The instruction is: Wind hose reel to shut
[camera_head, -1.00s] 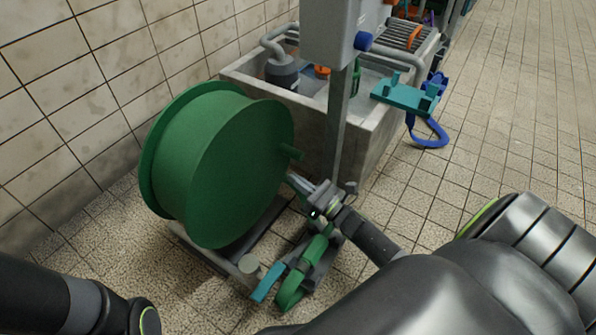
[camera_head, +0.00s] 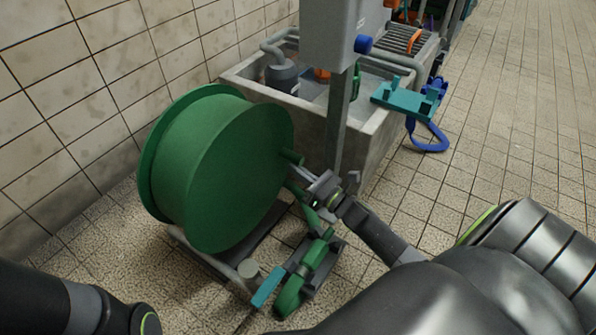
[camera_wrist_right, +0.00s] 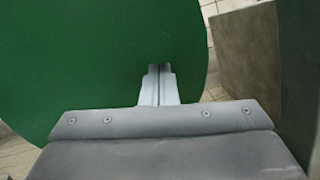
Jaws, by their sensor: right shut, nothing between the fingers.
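The green hose reel (camera_head: 232,165) stands on a low grey frame (camera_head: 215,258) on the tiled floor, its flat round side facing right. A short green handle (camera_head: 292,157) sticks out from this side near its right edge. My right gripper (camera_head: 301,172) is shut and empty, its fingertips just below the handle and close to the reel's side; contact cannot be told. In the right wrist view, the closed fingers (camera_wrist_right: 158,84) point at the green reel face (camera_wrist_right: 90,60); the handle does not show there. My left arm shows at lower left, its gripper out of view.
A green fitting with a teal lever (camera_head: 268,286) lies low in front of the reel. A concrete trough (camera_head: 375,150) and a grey post (camera_head: 338,125) stand behind my right gripper. A teal bracket with a blue strap (camera_head: 405,98) is beyond. Floor at right is clear.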

